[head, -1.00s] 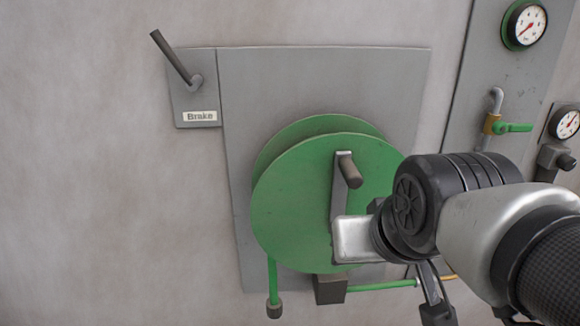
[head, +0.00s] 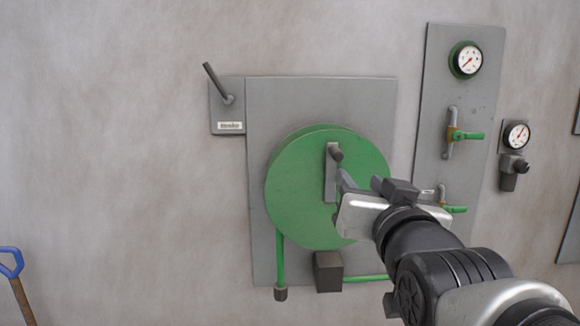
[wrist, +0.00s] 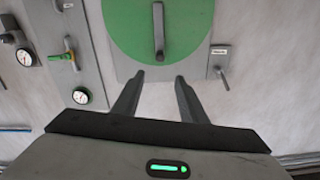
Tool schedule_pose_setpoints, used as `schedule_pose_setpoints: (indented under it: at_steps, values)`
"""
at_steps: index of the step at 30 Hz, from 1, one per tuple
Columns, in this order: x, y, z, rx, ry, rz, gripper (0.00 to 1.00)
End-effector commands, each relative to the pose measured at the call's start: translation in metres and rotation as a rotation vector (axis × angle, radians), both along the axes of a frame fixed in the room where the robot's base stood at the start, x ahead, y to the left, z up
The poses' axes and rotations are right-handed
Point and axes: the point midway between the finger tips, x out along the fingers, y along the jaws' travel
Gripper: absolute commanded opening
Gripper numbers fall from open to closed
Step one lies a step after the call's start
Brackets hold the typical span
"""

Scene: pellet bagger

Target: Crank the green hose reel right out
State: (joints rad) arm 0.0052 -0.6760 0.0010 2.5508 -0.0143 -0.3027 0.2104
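The green hose reel (head: 300,190) is mounted on a grey wall plate. Its grey crank arm stands near upright, with the dark crank handle (head: 336,154) at the top. A green hose hangs from its lower left. My gripper (head: 345,182) is in front of the reel's right half, just below the handle. The wrist view shows the two fingers of my gripper (wrist: 160,78) apart with nothing between them, and the crank handle (wrist: 159,56) beyond the fingertips. The brake lever (head: 217,82) tilts up and left on its labelled plate.
A grey panel to the right carries a gauge (head: 465,60) and green-handled valves (head: 467,135). Another gauge (head: 517,135) sits farther right. A dark box (head: 328,271) is below the reel. A blue-handled tool (head: 12,262) stands at far left; the wall between is bare.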

Motion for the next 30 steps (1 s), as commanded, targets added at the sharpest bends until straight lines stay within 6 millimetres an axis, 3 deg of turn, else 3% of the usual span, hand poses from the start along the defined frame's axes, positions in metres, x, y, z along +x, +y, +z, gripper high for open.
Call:
schedule_pose_setpoints:
  at_steps: [5,21,30]
  values:
    - [0.016,0.000,0.001,0.001,0.002,-0.001,0.39]
    - [0.126,0.000,0.001,0.000,0.002,0.000,0.39]
    - [0.167,0.000,0.001,0.000,-0.001,0.000,0.39]
